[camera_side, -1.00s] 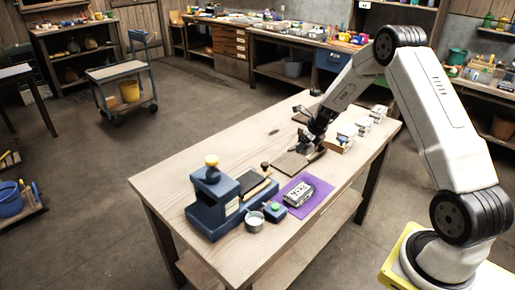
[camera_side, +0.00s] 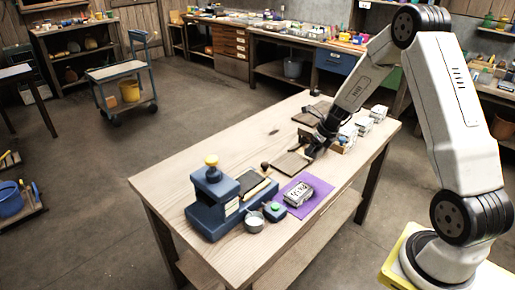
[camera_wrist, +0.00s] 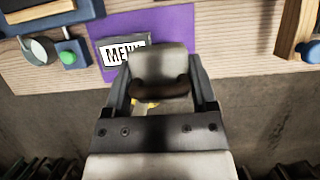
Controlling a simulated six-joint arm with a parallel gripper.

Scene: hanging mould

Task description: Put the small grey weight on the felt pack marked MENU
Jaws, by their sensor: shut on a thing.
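The felt pack marked MENU (camera_side: 300,192) lies on a purple mat (camera_side: 325,190) near the right front of the bench. In the wrist view the MENU pack (camera_wrist: 120,53) shows just beyond my gripper, its right end partly hidden. My gripper (camera_wrist: 160,85) is shut on the small grey weight (camera_wrist: 160,62), a rounded grey block with a dark lower edge between the two fingers. In the side view my gripper (camera_side: 313,151) is over the bench beside a brown board, farther back than the MENU pack. The weight cannot be made out clearly there.
A blue press (camera_side: 212,203) with a yellow knob stands at the bench's front left. A metal cup (camera_side: 254,222) and a blue box with a green button (camera_side: 274,210) sit between it and the mat. Several pale packs (camera_side: 363,125) stand behind my gripper.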

